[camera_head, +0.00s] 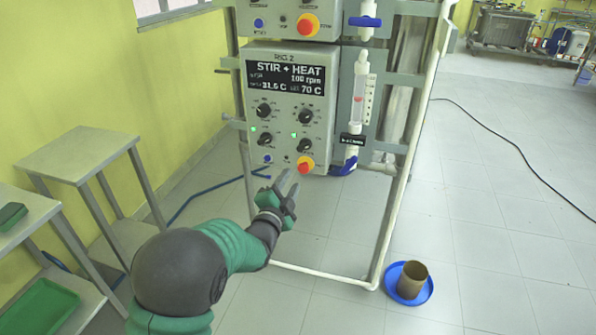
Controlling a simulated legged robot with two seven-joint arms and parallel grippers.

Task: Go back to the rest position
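My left arm comes in from the lower left, and its gripper (287,184) is in front of the lower edge of the grey control box (283,130). Its two fingers stand a little apart, with nothing between them. The fingertips are close below the blue button (267,158) and the red-and-yellow emergency knob (306,164) in the picture; I see no clear contact. The box's display (286,77) reads STIR + HEAT, 100 rpm, about 31.5 C and 70 C. Green lights glow beside its knobs. My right gripper is not in view.
A white pipe frame (403,185) carries the box and a glass tube with a blue valve (344,166). A brown cup (411,279) stands on a blue dish (425,294) on the floor. Grey tables (78,155) stand left. A black cable (515,150) crosses the open floor right.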

